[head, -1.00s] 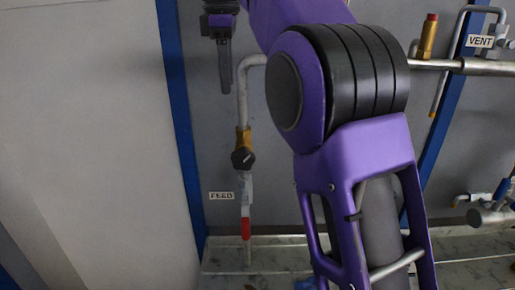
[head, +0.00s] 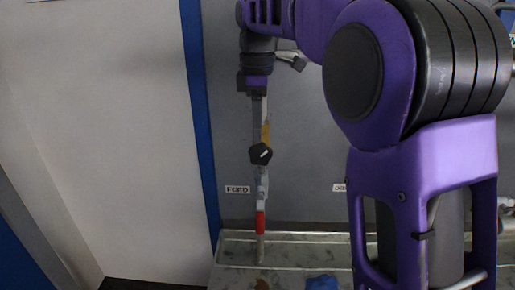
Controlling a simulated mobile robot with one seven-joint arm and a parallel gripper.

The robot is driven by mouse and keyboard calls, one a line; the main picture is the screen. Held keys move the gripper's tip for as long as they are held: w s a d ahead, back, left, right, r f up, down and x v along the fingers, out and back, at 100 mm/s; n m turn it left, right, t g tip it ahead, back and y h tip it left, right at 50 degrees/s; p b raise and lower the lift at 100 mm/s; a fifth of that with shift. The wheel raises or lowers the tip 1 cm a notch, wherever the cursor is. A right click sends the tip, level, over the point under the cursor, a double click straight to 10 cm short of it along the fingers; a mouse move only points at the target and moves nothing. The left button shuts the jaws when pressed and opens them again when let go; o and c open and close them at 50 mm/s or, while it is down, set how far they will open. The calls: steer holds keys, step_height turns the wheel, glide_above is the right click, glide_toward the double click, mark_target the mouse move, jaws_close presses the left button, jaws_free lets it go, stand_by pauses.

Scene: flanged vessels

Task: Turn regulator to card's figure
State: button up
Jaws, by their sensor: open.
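The regulator is a black knob (head: 261,153) with a pale pointer mark, set on a brass body (head: 266,131) in the vertical feed pipe. Figures on it are too small to read. My gripper (head: 258,118) hangs fingers down, in line with the pipe and just above the knob in the picture. I see its fingers edge-on; they are open and nothing shows held. Whether they touch the knob I cannot tell, but they look apart. The fingers hide part of the brass body and pipe. No card with a figure can be made out.
A FEED label (head: 237,189) is left of the pipe, and another label (head: 340,187) is partly hidden by my arm. A red handle (head: 260,222) is below the knob. A blue post (head: 200,110) stands left. A blue item (head: 321,283) lies on the tray floor.

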mark_target(258, 164)
step_height(258, 164, down, 6)
steer(key=shift+r, duration=0.1)
jaws_close()
stand_by(0.4)
